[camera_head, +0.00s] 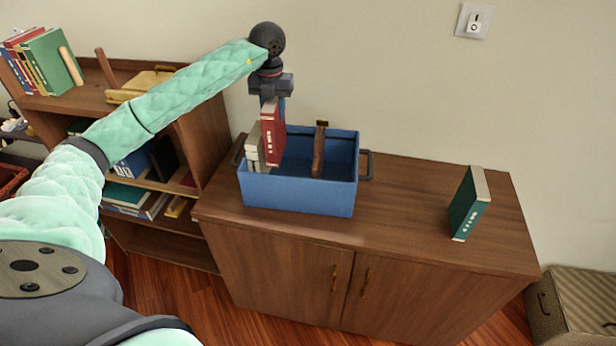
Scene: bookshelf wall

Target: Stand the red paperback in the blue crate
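The red paperback (273,138) is upright in the left part of the blue crate (300,194), its lower part inside the walls. It is beside some pale books (255,155) at the crate's left end. I cannot tell whether it touches the crate floor. My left gripper (270,96) points down from above and is shut on the top of the red paperback. The fingertips are partly hidden by the book. A brown divider (319,152) stands in the crate to the right of the book. My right gripper is not in view.
The crate stands on a wooden cabinet (400,215), with handles at both ends. A dark green book (468,205) stands upright at the cabinet's right. The cabinet top between them is clear. A bookshelf (210,120) with books stands at the left, and a striped box (575,305) at lower right.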

